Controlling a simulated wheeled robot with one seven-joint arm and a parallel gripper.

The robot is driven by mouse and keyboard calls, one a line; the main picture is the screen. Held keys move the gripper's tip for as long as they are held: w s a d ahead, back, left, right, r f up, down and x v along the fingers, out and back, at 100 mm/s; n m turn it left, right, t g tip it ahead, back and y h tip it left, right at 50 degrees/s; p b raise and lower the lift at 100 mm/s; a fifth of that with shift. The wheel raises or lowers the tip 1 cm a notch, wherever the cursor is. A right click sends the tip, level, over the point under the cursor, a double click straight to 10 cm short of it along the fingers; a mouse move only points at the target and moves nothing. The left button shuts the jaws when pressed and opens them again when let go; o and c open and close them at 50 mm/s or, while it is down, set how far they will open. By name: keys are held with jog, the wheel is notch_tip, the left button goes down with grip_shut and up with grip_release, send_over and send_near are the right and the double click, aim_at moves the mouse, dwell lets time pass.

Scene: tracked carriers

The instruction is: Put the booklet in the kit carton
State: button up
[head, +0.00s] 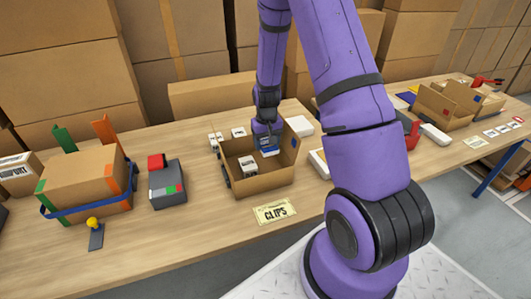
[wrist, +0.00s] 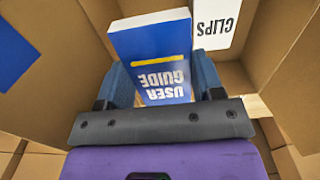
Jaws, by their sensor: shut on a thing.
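The open kit carton (head: 266,183) stands on the table in the middle of the head view. My gripper (head: 268,143) reaches down from above into its right part. It is shut on the booklet, a blue "USER GUIDE" with white page edges (wrist: 152,45), which shows between my fingers (wrist: 163,78) in the wrist view. In the head view the booklet (head: 270,151) is small and partly hidden by my gripper. A white clips box (head: 248,165) lies inside the carton and also shows in the wrist view (wrist: 216,22). I cannot tell whether the booklet touches the carton floor.
A "CLIPS" card (head: 274,212) lies at the table's front edge. A grey device (head: 167,186) and a strapped carton (head: 85,187) stand to the left. Small white boxes (head: 238,132) stand behind the carton. Another open carton (head: 447,108) stands on the right.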

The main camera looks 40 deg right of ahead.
jog(key=shift+f, duration=2.1)
jog(key=shift+f, duration=0.6)
jog(key=o, duration=1)
jog(key=shift+r, duration=0.1)
